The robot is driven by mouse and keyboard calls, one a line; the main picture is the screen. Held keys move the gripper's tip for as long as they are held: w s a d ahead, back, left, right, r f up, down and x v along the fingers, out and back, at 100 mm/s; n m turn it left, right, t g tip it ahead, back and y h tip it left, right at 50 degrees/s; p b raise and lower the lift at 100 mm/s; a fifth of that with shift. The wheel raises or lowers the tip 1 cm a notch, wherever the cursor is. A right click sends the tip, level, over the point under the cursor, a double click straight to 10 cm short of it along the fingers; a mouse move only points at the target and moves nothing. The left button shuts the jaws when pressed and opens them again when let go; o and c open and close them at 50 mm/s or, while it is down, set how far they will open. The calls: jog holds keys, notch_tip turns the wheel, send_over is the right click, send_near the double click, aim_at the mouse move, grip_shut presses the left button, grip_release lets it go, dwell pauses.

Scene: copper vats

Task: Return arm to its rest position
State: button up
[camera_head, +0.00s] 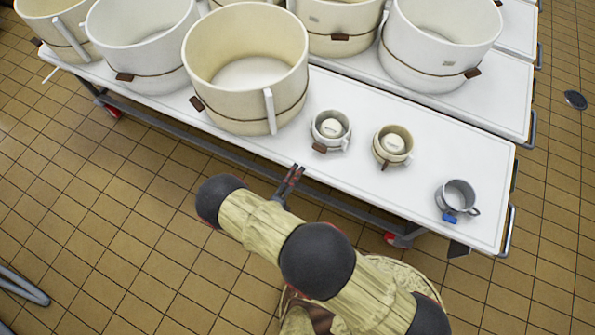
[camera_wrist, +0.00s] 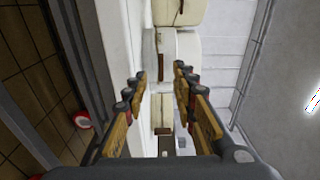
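My gripper (camera_head: 291,181) hangs over the near edge of the white cart in the head view, with my arm reaching up from the bottom of the picture. In the wrist view my gripper (camera_wrist: 160,76) shows its two fingers apart, with a gap and nothing held between them. In the head view the fingertips are small and foreshortened. I cannot tell how far above or beside the cart's edge they are.
A white cart (camera_head: 420,180) carries several cream vats, a large one (camera_head: 246,112) nearest. Two small cream pots, one (camera_head: 331,130) left and one (camera_head: 393,146) right, and a grey mug (camera_head: 458,197) stand near its front. Tiled floor (camera_head: 110,245) lies open at left.

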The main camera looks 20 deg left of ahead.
dwell(0.4)
jog(key=s+d+f+m+g+h, duration=0.25)
jog(key=d+m+h, duration=0.25)
jog(key=d+m, duration=0.45)
jog(key=s+d+r+m+g+h, duration=0.2)
jog(key=d+r+m+g, duration=0.25)
jog(key=r+m, duration=0.2)
jog(key=s+d+r+m+g+h, duration=0.2)
jog(key=s+d+r+m+g, duration=0.1)
jog(key=r+m+g, duration=0.4)
jog(key=s+d+r+m+g+y, duration=0.15)
jog(key=r+m+y, duration=0.25)
jog(key=r+m, duration=0.6)
jog(key=d+r+m+g+y, duration=0.3)
jog(key=r+m+y, duration=0.2)
jog(key=r+m, duration=0.55)
jog(key=d+r+m+t+y, duration=0.1)
jog(key=d+r+m+t, duration=0.2)
jog(key=d+r, duration=0.4)
jog(key=d+r+m+t+y, duration=0.1)
jog(key=d+r+m+t, duration=0.2)
jog(key=r, duration=0.9)
jog(key=d+m+p, duration=0.1)
jog(key=d+m, duration=0.2)
jog(key=d, duration=0.1)
jog(key=shift+s+y, duration=0.15)
jog(key=shift+y, duration=0.15)
